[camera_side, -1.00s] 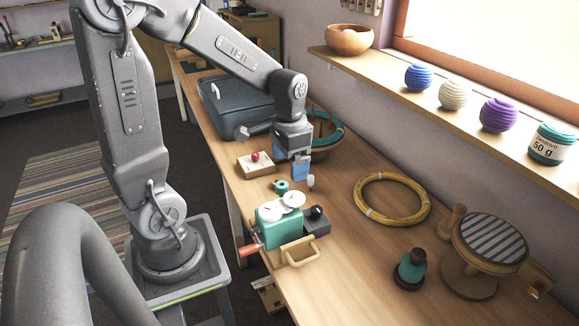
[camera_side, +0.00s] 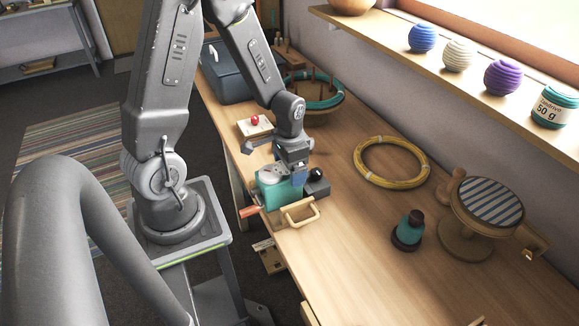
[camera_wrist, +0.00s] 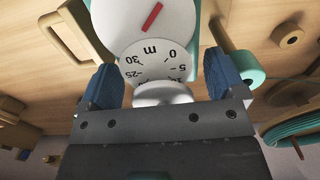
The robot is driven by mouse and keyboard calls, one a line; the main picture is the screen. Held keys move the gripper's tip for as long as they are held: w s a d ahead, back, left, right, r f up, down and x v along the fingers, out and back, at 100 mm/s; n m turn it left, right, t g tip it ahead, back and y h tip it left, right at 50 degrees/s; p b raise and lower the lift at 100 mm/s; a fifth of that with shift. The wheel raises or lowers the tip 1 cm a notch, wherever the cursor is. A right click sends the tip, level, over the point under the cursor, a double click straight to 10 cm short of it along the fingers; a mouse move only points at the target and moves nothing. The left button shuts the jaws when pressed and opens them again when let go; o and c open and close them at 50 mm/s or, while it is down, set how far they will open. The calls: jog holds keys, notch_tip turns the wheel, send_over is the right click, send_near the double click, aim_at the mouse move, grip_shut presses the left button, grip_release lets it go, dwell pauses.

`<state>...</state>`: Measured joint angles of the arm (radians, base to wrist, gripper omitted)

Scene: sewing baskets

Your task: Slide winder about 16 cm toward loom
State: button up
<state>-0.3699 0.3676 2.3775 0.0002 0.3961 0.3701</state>
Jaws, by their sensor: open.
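The winder (camera_side: 267,197), a teal box with white dials on top and a red-orange crank handle at its left, stands on the wooden bench in the side view. My gripper (camera_side: 298,180) is low over its back right part and hides some of its top. In the wrist view my open gripper (camera_wrist: 165,85) has a blue fingertip on each side of a white knob below the winder's numbered dial (camera_wrist: 155,60). A gap shows on both sides of the knob.
A light wooden handle frame (camera_side: 299,212) is close in front of the winder, and a dark block (camera_side: 316,188) is at its right.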

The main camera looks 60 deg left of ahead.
jog(key=shift+f, duration=0.1)
jog(key=c, duration=1.3)
jog(key=d, duration=1.6)
jog(key=shift+w, duration=0.15)
jog(key=o, duration=1.5)
notch_tip(320, 180, up, 14)
